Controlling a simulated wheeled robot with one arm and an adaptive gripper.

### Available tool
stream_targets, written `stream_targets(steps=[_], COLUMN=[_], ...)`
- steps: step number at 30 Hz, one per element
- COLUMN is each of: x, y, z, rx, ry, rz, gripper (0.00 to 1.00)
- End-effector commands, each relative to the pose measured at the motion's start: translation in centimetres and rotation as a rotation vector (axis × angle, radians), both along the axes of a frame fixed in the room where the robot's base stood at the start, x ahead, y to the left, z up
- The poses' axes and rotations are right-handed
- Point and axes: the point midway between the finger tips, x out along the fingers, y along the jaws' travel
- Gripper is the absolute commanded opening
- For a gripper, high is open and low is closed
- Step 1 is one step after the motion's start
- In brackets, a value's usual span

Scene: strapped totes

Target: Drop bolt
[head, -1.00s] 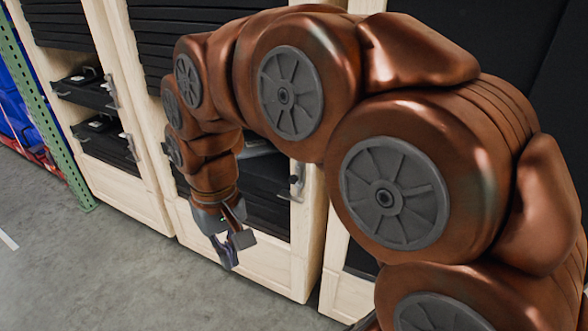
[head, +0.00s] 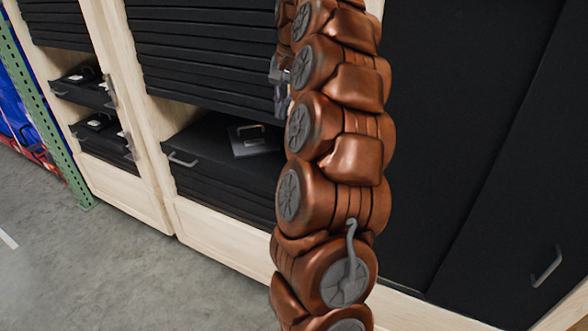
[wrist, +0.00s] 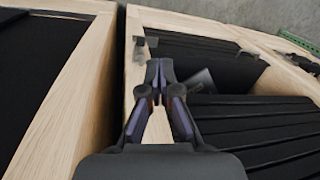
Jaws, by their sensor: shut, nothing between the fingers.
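In the wrist view my gripper (wrist: 160,68) is shut and empty, with its fingertips together over a pale wooden post. A grey metal fitting (wrist: 140,46) on that post lies just beyond and left of the fingertips; it may be the bolt, but I cannot tell its position or whether the fingers touch it. In the head view my gripper (head: 283,84) shows only partly behind my arm, beside the cabinet's right side. My arm hides the fitting there. Similar grey fittings (head: 110,90) sit on the post of the left cabinet.
A black drawer (head: 205,135) with a bar handle (head: 183,160) stands below stacked black fronts, with a grey plate (head: 255,138) on it. A black panel (head: 470,130) with a handle (head: 547,266) stands right. A green rack post (head: 45,125) stands left. Concrete floor (head: 120,260) is clear.

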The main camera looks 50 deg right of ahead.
Motion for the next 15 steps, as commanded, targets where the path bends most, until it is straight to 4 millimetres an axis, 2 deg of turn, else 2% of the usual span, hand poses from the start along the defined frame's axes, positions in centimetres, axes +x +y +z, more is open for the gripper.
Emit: stream_targets(steps=[1, 3, 6, 10, 15], x=[-0.2, -0.7, -1.4, -1.8, -2.0], y=[-2.0, -4.1, -6.2, -7.5, -8.0], z=[0.1, 0.2, 0.3, 0.2, 0.2], rx=[0.002, 0.004, 0.007, 0.008, 0.009], ry=[-0.003, -0.005, -0.008, -0.009, -0.009], rz=[-0.055, -0.12, -0.186, -0.23, -0.246], gripper=[0.0, 0.0, 0.0, 0.0, 0.0])
